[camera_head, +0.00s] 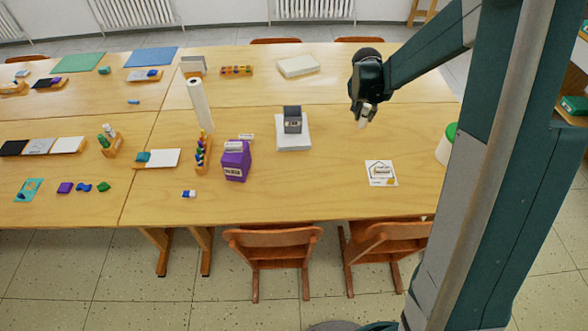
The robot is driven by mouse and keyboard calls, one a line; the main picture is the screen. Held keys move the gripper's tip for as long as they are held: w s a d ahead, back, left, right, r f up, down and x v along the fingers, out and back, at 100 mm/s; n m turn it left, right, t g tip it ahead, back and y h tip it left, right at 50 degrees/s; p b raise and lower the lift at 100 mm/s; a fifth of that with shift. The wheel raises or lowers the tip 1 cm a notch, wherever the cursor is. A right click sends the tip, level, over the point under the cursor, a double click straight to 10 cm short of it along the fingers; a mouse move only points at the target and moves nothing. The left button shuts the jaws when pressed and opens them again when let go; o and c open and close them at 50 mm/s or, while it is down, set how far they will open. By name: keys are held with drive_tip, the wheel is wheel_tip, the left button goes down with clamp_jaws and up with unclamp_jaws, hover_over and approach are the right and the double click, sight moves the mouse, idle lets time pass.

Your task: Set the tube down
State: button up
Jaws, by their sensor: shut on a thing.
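My gripper (366,108) is above the right part of the wooden table (330,190), with its fingers pointing down. It is shut on a small pale tube (363,121), whose lower end shows below the fingers. The fingers and the dark gripper body hide the rest of the tube. The tube appears to be held above the table; its exact height is hard to tell. A white printed card (381,172) lies flat on the table, nearer the front edge than the gripper.
A purple box (236,164) and a tall white roll (200,105) stand farther left. A green-lidded white container (443,152) is at right. The table around the card is clear.

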drive_tip(key=s+a, duration=0.4)
drive_tip(key=a, duration=0.5)
drive_tip(key=s+a+b, duration=0.1)
drive_tip(key=s+a, duration=0.4)
drive_tip(key=a, duration=0.5)
drive_tip(key=s+a, duration=0.4)
drive_tip(key=a, duration=0.6)
drive_tip(key=shift+s+a+r+b, duration=0.15)
drive_tip(key=shift+s+a+b, duration=0.1)
drive_tip(key=shift+b, duration=0.15)
wheel_tip(320, 180, down, 6)
drive_tip(key=b, duration=0.1)
drive_tip(key=shift+d, duration=0.1)
drive_tip(key=shift+f+b, duration=0.7)
drive_tip(key=shift+f, duration=1.3)
drive_tip(key=shift+f, duration=0.15)
